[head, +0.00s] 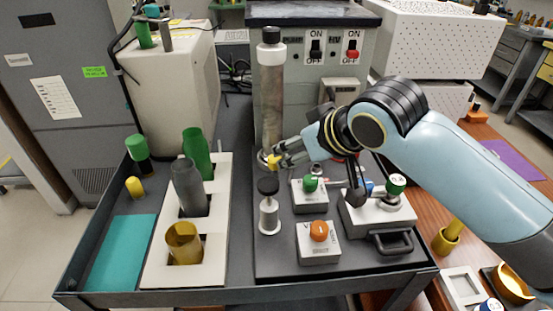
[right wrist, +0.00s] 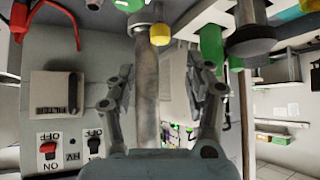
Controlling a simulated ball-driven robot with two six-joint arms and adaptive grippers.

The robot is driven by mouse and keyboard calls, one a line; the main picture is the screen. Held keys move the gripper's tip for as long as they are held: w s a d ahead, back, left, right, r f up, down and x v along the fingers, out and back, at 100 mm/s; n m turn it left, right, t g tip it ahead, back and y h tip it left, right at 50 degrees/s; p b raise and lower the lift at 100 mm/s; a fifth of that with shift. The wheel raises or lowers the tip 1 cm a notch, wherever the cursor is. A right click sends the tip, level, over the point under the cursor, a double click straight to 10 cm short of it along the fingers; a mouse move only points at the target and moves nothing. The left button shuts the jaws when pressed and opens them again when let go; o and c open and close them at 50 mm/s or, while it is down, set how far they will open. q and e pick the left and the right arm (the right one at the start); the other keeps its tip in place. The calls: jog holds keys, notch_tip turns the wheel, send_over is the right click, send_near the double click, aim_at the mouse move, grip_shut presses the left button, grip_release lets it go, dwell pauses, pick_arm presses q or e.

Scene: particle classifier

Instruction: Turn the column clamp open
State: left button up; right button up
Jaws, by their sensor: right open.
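The column (head: 271,95) is a tall, clear-grey upright cylinder with a black cap, standing at the back of the dark tray. A small yellow knob (head: 273,162), which looks like the column clamp, sits low at its foot. The knob shows beside the column's end in the right wrist view (right wrist: 160,35). My right gripper (head: 283,153) reaches in from the right near the column's foot. In the right wrist view its open fingers (right wrist: 162,90) lie on either side of the column (right wrist: 146,85); contact cannot be told. My left gripper is not in view.
A black-capped bottle (head: 269,217) stands just in front of the gripper. Boxes with a green knob (head: 310,184) and an orange knob (head: 319,231) lie to the right. A white rack (head: 160,250) with bottles is left. A switch panel (head: 330,75) stands behind.

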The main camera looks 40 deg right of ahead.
aim_at(276, 159)
jog(key=x, duration=1)
jog(key=shift+w+f+b, duration=0.25)
jog(key=shift+f+b, duration=0.05)
jog(key=shift+c, duration=0.6)
grip_shut()
